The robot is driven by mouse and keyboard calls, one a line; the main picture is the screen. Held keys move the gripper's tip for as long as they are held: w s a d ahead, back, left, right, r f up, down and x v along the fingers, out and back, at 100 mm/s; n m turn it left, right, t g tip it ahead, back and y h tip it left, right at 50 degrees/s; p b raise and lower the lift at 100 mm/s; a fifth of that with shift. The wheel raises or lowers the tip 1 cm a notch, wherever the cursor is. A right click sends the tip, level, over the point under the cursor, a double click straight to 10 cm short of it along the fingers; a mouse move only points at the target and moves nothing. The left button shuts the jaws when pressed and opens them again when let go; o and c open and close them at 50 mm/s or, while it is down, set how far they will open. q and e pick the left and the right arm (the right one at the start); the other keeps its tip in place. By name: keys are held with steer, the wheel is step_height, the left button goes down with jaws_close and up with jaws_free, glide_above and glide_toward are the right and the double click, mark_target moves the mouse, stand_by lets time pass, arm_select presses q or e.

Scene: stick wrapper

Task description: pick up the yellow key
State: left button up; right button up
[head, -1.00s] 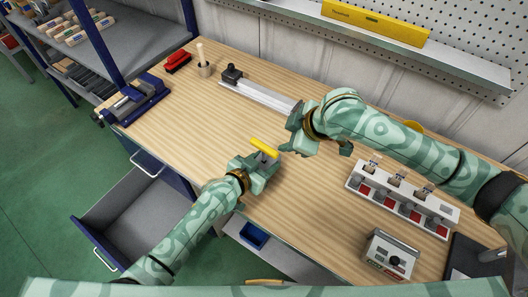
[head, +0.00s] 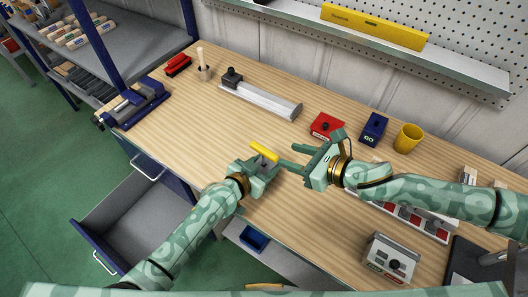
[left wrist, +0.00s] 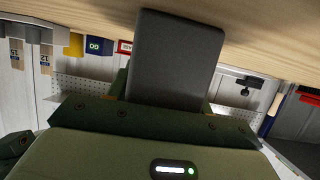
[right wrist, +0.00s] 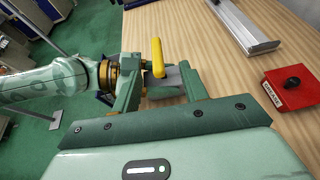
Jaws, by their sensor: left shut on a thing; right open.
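The yellow key (head: 264,151) is a yellow bar with a grey part below it, held up above the table at my left gripper (head: 265,167). My left gripper is shut on it; in the left wrist view a dark grey block (left wrist: 175,60) fills the space before the camera. My right gripper (head: 298,160) is open and points left towards the key from close by. In the right wrist view the yellow bar (right wrist: 158,57) shows between the open fingers of my right gripper (right wrist: 158,82). Whether those fingers touch it, I cannot tell.
A silver rail (head: 262,98) lies behind the grippers. A red box (head: 326,125), a blue box (head: 374,128) and a yellow cup (head: 408,138) stand at the back right. A grey box (head: 390,258) sits front right. An open drawer (head: 130,210) juts out at the left.

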mark_target(264, 149)
steer(key=x, duration=0.5)
steer(key=shift+s, duration=0.1)
steer(key=x, duration=0.5)
steer(key=shift+s+a+f, duration=0.1)
steer(key=shift+s+a, duration=0.1)
jaws_close()
